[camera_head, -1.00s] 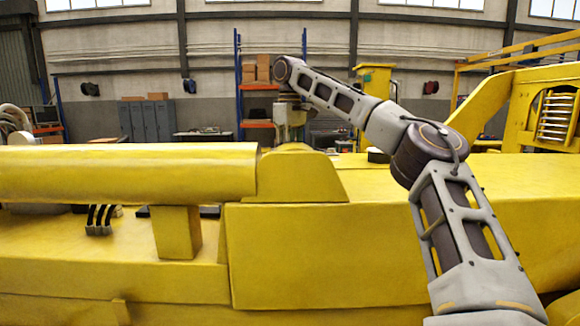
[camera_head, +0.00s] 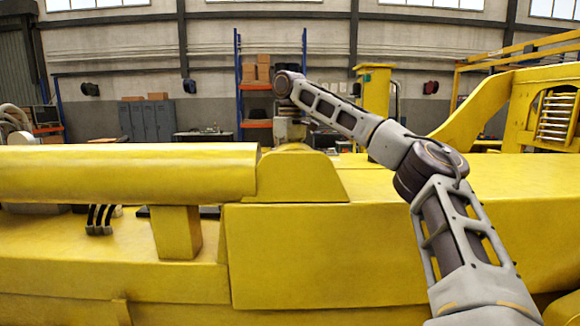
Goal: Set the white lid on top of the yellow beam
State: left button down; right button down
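A long yellow beam (camera_head: 120,172) runs in from the left. A large yellow boxy section (camera_head: 320,255) stands to its right in front, with a sloped yellow block (camera_head: 300,180) on top. My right arm reaches in from the lower right, and its wrist hangs down just behind the sloped block. The gripper below that wrist is hidden by the yellow parts, so its fingers and anything in them do not show. I cannot make out the white lid. My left gripper is not in view.
A yellow post (camera_head: 176,232) stands under the beam, with black curved hoses (camera_head: 100,218) to its left. A yellow frame (camera_head: 550,110) rises at the right. Shelving (camera_head: 257,100) and grey lockers (camera_head: 147,121) stand far back. Space above the beam at left is clear.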

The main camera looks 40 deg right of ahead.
dwell(0.3)
jog(key=c, duration=1.2)
grip_release()
jog(key=shift+r, duration=0.15)
jog(key=shift+r, duration=3.65)
